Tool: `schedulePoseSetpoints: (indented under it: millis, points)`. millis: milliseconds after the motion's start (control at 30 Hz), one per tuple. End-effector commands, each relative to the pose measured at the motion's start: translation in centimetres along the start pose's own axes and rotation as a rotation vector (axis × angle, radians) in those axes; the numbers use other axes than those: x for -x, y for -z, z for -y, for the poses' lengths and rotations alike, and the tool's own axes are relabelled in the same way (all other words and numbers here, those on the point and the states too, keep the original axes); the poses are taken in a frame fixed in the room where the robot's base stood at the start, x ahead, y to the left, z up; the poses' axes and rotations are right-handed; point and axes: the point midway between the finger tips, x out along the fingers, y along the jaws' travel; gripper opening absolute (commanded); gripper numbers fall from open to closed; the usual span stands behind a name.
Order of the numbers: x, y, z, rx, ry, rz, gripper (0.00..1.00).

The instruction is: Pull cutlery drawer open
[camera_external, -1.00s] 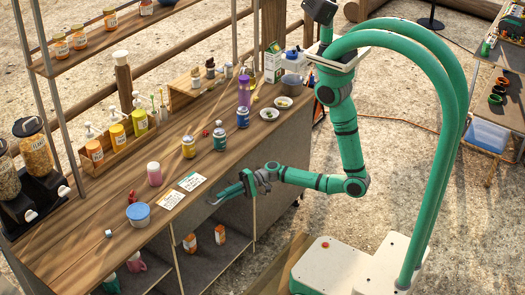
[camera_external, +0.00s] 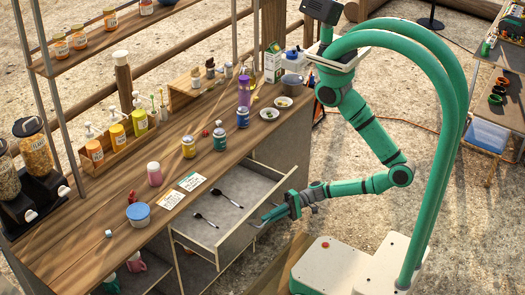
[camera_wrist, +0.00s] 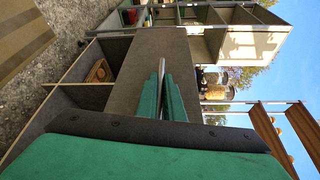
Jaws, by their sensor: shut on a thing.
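The cutlery drawer (camera_external: 236,240) stands pulled out from under the wooden counter in the external view. Its grey interior shows two dark utensils (camera_external: 228,198) lying on its floor. My gripper (camera_external: 262,221) is at the drawer's front, shut on the drawer handle, which is mostly hidden by the fingers. In the wrist view, my green fingers (camera_wrist: 162,100) are close together with a thin metal bar between them, in front of the drawer's dark front panel (camera_wrist: 128,75).
Open shelves lie below. My base stands on the ground to the right of the drawer.

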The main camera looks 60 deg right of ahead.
Motion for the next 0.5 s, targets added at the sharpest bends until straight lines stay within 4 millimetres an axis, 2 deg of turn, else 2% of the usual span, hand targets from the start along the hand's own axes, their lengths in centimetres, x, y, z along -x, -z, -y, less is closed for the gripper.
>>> schedulePoseSetpoints:
  millis: [200, 500]
  points:
    - [1.4, -3.1, -0.7, -0.002, -0.001, -0.003, 0.00]
    - [2.0, -4.6, -1.1, 0.001, -0.001, -0.004, 0.00]
